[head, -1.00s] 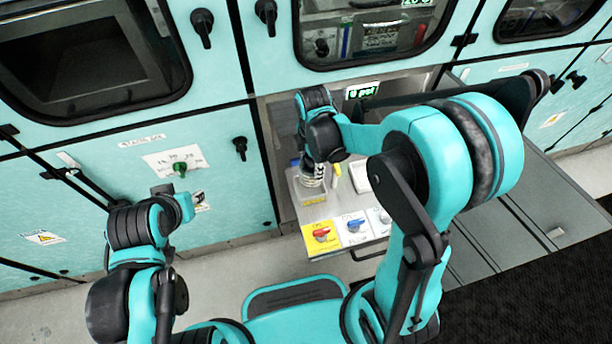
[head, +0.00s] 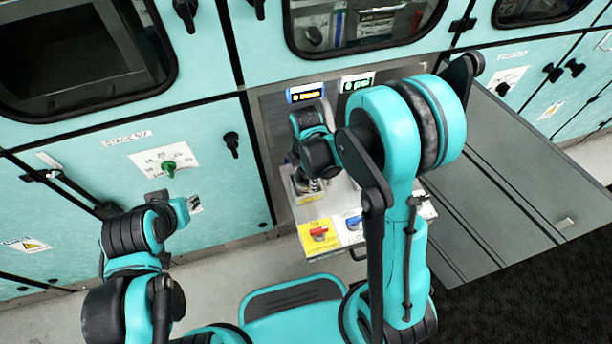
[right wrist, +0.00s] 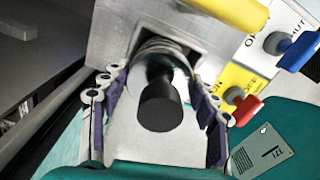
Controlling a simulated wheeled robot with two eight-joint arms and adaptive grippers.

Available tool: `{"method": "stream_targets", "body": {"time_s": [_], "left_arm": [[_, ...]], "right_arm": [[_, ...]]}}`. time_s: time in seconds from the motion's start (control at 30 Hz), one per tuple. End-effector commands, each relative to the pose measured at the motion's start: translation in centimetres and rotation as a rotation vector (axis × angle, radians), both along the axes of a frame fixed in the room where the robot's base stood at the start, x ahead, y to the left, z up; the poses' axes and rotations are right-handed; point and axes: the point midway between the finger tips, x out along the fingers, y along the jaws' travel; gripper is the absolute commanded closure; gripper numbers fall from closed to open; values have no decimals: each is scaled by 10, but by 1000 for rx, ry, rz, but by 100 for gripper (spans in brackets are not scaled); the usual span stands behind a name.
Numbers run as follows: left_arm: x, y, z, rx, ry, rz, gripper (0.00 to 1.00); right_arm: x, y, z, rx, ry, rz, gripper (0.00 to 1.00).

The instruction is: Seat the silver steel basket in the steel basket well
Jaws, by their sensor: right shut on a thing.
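The silver steel basket (right wrist: 165,52) shows in the right wrist view as a round metal rim with a black handle (right wrist: 160,105). My right gripper (right wrist: 155,92) is shut on it, one purple-padded finger at each side. In the head view the right gripper (head: 312,178) points down at the steel basket well (head: 309,198), a square box on the bench. Only a little of the basket (head: 314,186) shows there, low at the box opening; I cannot tell whether it touches the bottom. My left arm's end (head: 160,198) is away at the left, its fingers unclear.
Red (head: 319,232) and blue (head: 354,222) knobs on yellow and white plates lie in front of the well. A yellow handle (right wrist: 230,12) is close beside the gripper. Lit displays (head: 306,92) stand behind. A grey surface (head: 510,190) extends right.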

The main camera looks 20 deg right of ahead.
Motion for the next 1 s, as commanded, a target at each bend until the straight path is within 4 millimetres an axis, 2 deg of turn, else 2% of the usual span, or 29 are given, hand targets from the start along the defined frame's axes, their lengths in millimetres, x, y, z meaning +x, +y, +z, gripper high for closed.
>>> {"method": "stream_targets", "body": {"time_s": [0.13,0.17,0.2,0.23,0.5,0.63,0.77,1.0], "left_arm": [[0,0,-5,0,0,0,66],[0,0,-4,0,0,0,66],[0,0,-3,0,0,0,66],[0,0,-3,0,0,0,66],[0,0,-3,0,0,0,66],[0,0,3,0,0,0,66],[0,0,13,0,0,0,66],[0,0,36,0,0,0,66]], "right_arm": [[0,0,-5,0,0,0,76],[0,0,-3,0,0,0,32],[0,0,-3,0,0,0,21],[0,0,-3,0,0,0,19],[0,0,-2,0,0,0,19],[0,0,4,0,0,0,19],[0,0,27,0,0,0,19],[0,0,83,0,0,0,19]]}}
